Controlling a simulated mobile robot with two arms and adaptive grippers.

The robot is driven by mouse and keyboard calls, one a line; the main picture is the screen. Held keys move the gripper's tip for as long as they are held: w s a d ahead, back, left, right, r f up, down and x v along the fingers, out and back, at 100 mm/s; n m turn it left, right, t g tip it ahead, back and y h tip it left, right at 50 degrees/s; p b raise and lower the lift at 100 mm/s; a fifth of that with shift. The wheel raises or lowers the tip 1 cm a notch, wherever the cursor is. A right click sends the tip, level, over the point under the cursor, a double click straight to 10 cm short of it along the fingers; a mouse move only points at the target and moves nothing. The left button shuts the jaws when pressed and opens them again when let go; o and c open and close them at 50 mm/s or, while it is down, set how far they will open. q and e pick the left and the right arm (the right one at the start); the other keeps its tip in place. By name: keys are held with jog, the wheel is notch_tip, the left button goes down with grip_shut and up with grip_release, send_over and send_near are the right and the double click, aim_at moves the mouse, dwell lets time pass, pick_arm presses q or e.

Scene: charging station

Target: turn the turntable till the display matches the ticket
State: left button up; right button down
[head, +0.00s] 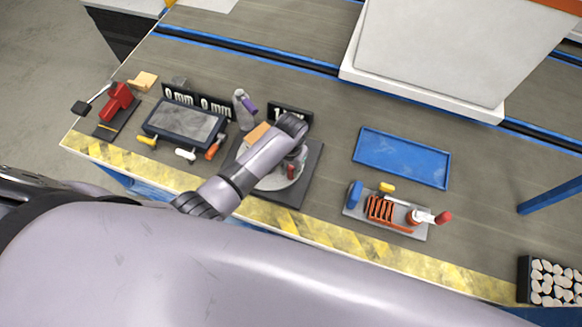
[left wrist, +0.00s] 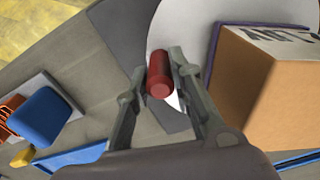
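The turntable has a pale round disc (head: 272,182) on a dark square base (head: 287,196); it also shows in the left wrist view (left wrist: 190,24). A cardboard-coloured box (left wrist: 272,92) with dark print on its white top stands on the disc. It is partly hidden by my arm in the head view (head: 257,134). A red upright knob (left wrist: 160,74) is at the disc's edge. My left gripper (left wrist: 157,66) is open, its fingers on either side of the knob, with a gap at the left finger. A display (head: 284,112) behind is mostly covered by my arm; its full reading is hidden. I cannot make out the ticket.
A grey and purple device (head: 244,108) stands behind the turntable. A red clamp-like tool (head: 118,101) is at left. A blue tray (head: 402,158) and a tool rack (head: 387,212) are at right.

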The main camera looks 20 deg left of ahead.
pick_arm(q)
grip_shut()
dwell(0.3)
jog(key=shift+w, duration=0.15)
